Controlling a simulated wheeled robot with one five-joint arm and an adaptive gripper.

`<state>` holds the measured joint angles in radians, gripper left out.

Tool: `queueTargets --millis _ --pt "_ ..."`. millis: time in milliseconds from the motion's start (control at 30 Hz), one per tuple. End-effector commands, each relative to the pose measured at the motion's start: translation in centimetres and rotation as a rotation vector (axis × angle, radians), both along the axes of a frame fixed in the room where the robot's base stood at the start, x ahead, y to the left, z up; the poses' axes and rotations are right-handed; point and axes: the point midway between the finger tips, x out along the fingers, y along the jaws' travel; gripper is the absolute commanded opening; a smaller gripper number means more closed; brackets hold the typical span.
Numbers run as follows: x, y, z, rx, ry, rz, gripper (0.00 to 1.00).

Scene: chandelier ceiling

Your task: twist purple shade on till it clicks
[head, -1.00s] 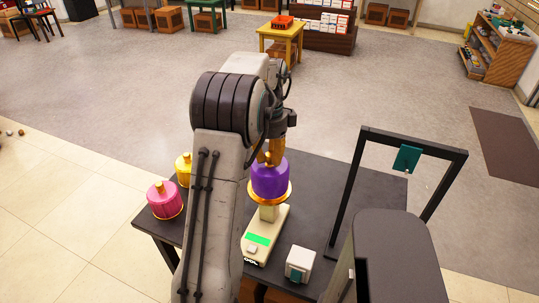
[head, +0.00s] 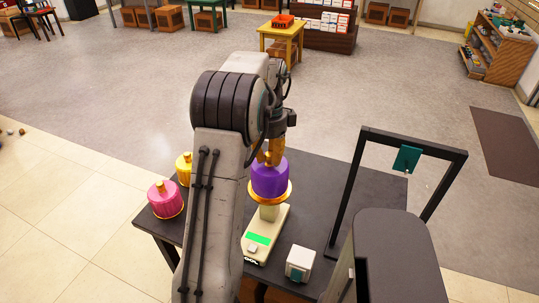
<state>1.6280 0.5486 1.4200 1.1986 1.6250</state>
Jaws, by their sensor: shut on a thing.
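The purple shade (head: 270,181) has a gold rim at its bottom. It sits upright at the top of a cream stand (head: 266,232) with a green panel on its base, on the dark table. My gripper (head: 267,158), with gold-coloured fingers, points down and is shut on the top of the purple shade. My arm hides part of the fingers and of the shade's left side. Whether the shade is seated fully on the stand cannot be told.
A pink shade (head: 166,199) and a yellow shade (head: 184,169) stand at the table's left. A white cube with a teal face (head: 299,264) is right of the stand. A black frame (head: 403,150) with a teal plate rises at the right. The dark table (head: 330,190) is bare behind the cube.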

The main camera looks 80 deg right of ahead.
Motion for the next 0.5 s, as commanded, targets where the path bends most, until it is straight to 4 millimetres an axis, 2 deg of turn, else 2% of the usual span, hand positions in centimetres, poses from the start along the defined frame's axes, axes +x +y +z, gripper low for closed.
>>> queueTargets --millis 133,500 --pt "-0.01 -0.01 0.08 -0.001 0.001 -0.027 0.00" --pt "-0.02 0.01 0.24 0.000 0.006 -0.246 0.00"
